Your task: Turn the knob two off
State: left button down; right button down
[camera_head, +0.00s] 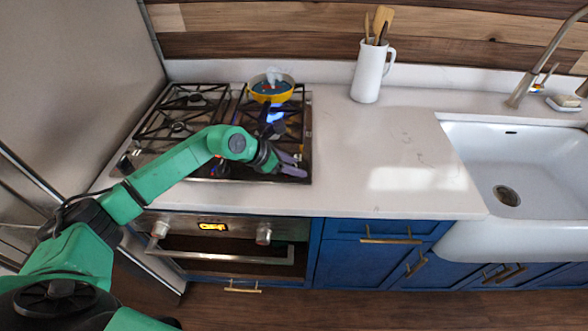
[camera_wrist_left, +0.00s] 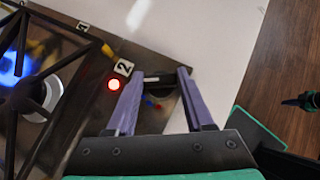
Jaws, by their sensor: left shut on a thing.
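Knob two (camera_wrist_left: 158,79) is a dark knob with a pale mark, beside a tag reading "2" (camera_wrist_left: 123,67) and a lit red light (camera_wrist_left: 114,84) in the left wrist view. My left gripper (camera_wrist_left: 160,73) has its two purple fingers on either side of the knob, shut on it. In the head view my left gripper (camera_head: 292,166) is at the right front of the stove (camera_head: 305,130), and its fingers and arm hide the knob. A blue flame (camera_wrist_left: 12,68) burns at a burner.
A yellow-rimmed pan (camera_head: 271,98) with steam sits on the back right burner, with blue flame near it. A white jug of utensils (camera_head: 368,75) stands on the counter (camera_head: 400,150). The counter right of the stove is mostly clear up to the sink (camera_head: 535,150).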

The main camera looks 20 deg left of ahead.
pick_arm(q)
jog(key=m+g+b, duration=0.1)
jog(key=b, duration=0.1)
jog(key=m+h+b, duration=0.1)
jog(key=b, duration=0.2)
jog(key=m+g+b, duration=0.1)
jog(key=m+b, duration=0.1)
jog(key=shift+w+a+f+g+h, duration=0.2)
jog(key=shift+w+g+h, duration=0.1)
jog(key=shift+h, duration=0.1)
jog(key=shift+r+m+g+h+b, duration=0.2)
jog(key=shift+m+g+h+b, duration=0.1)
jog(key=shift+m+g+b, duration=0.65)
jog(key=shift+m, duration=0.25)
jog(key=shift+r, duration=0.1)
jog(key=shift+c, duration=1.4)
grip_release()
jog(key=b+v, duration=0.2)
jog(key=v, duration=1.2)
jog(key=shift+s+a+r, duration=0.15)
jog(key=shift+s+a, duration=0.05)
jog(key=shift+a, duration=0.05)
